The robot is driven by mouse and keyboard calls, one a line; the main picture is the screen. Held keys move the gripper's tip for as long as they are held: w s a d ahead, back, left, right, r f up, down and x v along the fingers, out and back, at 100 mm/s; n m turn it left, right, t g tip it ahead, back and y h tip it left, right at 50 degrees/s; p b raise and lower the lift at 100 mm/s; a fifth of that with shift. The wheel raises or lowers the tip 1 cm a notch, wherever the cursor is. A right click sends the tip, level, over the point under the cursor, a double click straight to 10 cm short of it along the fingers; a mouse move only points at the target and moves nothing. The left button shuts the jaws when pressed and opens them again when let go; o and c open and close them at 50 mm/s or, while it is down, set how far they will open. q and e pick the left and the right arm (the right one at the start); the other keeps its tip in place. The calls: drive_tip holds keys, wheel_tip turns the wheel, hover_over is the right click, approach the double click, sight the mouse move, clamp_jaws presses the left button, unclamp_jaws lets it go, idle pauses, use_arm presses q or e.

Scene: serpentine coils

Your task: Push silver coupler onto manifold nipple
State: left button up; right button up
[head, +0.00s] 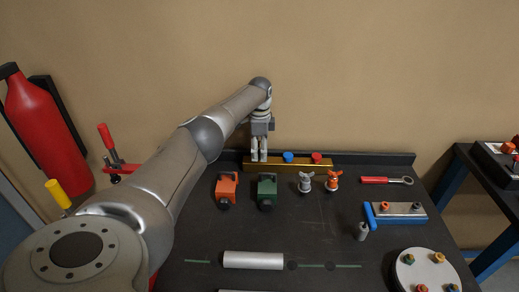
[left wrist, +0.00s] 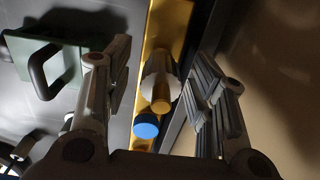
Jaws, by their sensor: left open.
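The brass manifold (head: 288,166) lies along the back edge of the dark bench, with a blue cap and a red cap on top. It also shows in the left wrist view (left wrist: 172,22). My left gripper (head: 259,158) points down at the manifold's left end. In the left wrist view its open fingers (left wrist: 160,70) stand on either side of a rounded silver piece (left wrist: 150,66), apparently the silver coupler. A brass stub (left wrist: 161,97) rises from it toward the camera. The fingers look apart from it. I cannot tell how it sits on a nipple. My right gripper is not in view.
An orange block (head: 227,187) and a green block (head: 267,188) stand in front of the manifold. Two small valves (head: 305,182) are to their right. The blue cap (left wrist: 146,126) is close to the gripper. A silver cylinder (head: 253,260) lies at the front.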

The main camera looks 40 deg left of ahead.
use_arm(q)
wheel_tip(320, 180, up, 12)
idle(0.5)
